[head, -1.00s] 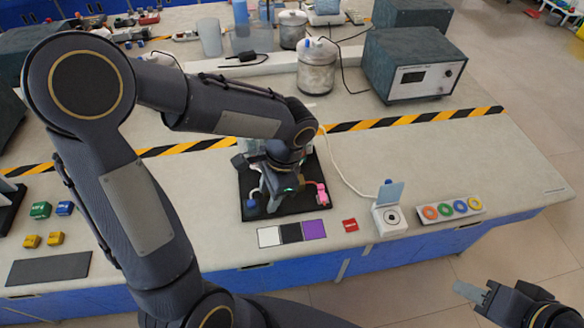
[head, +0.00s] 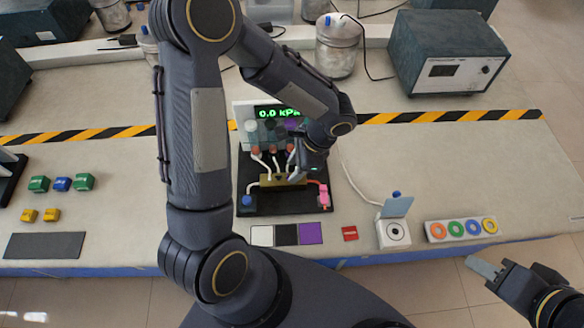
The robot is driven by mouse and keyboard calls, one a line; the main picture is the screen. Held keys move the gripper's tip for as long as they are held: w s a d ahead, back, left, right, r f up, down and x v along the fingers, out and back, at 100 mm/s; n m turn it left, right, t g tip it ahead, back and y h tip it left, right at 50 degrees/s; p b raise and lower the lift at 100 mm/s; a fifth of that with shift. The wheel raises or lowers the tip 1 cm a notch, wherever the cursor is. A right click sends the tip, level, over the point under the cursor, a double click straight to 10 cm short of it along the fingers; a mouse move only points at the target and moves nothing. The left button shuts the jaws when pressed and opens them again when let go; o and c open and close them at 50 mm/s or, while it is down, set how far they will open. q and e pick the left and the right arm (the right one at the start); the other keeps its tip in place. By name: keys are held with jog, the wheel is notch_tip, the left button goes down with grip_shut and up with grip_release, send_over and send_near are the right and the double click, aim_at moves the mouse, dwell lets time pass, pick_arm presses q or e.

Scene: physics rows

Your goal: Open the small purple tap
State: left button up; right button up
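A black-based apparatus (head: 285,207) stands on the table, with a green display (head: 279,112) reading 0.0 kPa at its back. It has a brass block (head: 270,182), white tubes, small reddish fittings (head: 256,150), a blue part (head: 247,200) at left and a pink part (head: 324,192) at right. A purple patch (head: 292,124) shows below the display, beside my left gripper. I cannot pick out a small purple tap; the gripper hides part of this area. My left gripper (head: 296,173) points down over the apparatus's right half; its fingers are unclear. My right gripper (head: 482,267) is far off at lower right.
White, black and purple squares (head: 311,233) lie in front of the apparatus, with a red tag (head: 349,233). A white box with a raised lid (head: 394,233) and a tray of coloured rings (head: 434,231) are to the right. A grey instrument (head: 450,55) stands behind.

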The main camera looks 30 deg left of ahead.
aim_at(289, 176)
pick_arm(q)
jog(key=shift+x, duration=1.4)
jog(key=shift+w, duration=0.1)
grip_shut()
jog(key=shift+w+f+n+h+b, duration=0.1)
jog(key=shift+f+n+h+b, duration=0.15)
jog(key=shift+n+b, duration=0.4)
jog(key=n+g+h, duration=0.1)
jog(key=n, duration=0.2)
jog(key=shift+a+r+b, duration=0.1)
jog(key=shift+r+b, duration=0.1)
jog(key=shift+b, duration=0.15)
grip_release()
